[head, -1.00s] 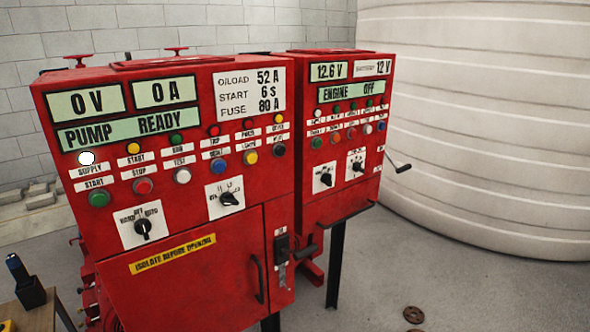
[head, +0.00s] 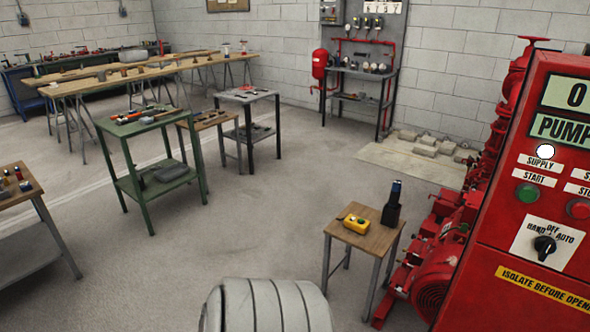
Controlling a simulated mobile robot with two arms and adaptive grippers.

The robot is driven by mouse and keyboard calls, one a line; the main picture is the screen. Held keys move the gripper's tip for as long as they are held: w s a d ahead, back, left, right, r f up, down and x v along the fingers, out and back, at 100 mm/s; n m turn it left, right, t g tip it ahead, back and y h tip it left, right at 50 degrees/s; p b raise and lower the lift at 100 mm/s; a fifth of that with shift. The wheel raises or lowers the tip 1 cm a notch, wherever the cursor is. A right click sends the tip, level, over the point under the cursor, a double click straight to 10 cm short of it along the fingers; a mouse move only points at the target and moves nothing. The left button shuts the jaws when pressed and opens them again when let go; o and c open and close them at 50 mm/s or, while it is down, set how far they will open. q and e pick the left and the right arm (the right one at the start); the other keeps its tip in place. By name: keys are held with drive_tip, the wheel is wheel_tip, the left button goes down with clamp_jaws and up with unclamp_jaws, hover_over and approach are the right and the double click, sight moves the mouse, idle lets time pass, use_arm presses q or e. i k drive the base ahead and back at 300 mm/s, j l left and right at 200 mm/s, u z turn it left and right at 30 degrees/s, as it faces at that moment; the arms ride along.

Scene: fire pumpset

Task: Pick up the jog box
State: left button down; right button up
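A small yellow box (head: 356,223) with a dark button, which looks like the jog box, lies on a small wooden-topped table (head: 371,241) with grey legs, right of centre in the head view. A black holder with an upright dark handheld device (head: 392,204) stands at the table's right side, just apart from the yellow box.
The red pump controller (head: 545,220) and red pump set (head: 432,270) stand close to the table's right. A pale ribbed rounded object (head: 265,305) is at the bottom. A green bench (head: 150,122) stands left; open floor lies between.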

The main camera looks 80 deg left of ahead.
sight(352, 222)
drive_tip(key=u, duration=2.1)
